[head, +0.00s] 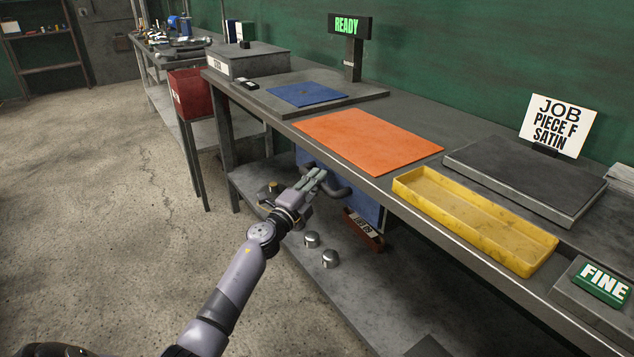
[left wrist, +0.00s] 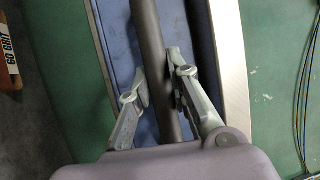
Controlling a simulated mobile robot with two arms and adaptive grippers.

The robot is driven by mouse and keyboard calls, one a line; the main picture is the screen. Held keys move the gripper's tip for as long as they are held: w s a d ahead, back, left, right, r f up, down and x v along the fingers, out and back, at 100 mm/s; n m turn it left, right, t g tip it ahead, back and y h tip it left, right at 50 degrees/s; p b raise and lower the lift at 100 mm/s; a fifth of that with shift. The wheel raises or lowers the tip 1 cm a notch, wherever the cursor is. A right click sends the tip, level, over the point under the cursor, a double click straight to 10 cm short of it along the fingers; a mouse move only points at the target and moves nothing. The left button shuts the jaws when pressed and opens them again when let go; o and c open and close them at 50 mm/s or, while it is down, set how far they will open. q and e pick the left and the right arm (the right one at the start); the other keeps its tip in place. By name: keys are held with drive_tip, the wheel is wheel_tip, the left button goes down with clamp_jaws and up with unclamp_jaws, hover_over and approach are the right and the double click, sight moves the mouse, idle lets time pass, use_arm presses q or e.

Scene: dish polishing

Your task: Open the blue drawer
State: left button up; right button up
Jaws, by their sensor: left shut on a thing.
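The blue drawer (head: 367,208) sits under the workbench top, and its blue front (left wrist: 196,30) fills the middle of the left wrist view. A dark bar handle (head: 343,185) stands out from it. My left gripper (head: 318,178) is at the handle, and in the left wrist view its two fingers (left wrist: 163,92) close from both sides on the dark handle bar (left wrist: 152,45). The drawer looks flush under the bench, but my gripper hides part of its front. My right gripper is not in view.
The bench top carries an orange mat (head: 368,136), a blue mat (head: 306,94), a yellow tray (head: 475,219) and a dark slab (head: 525,177). Metal knobs (head: 329,259) and a red-brown block (head: 363,230) sit on the lower shelf. A red bin (head: 191,93) stands left; the floor is clear.

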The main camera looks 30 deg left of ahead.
use_arm(q)
clamp_jaws()
drive_tip(key=shift+s, duration=0.1)
idle(0.3)
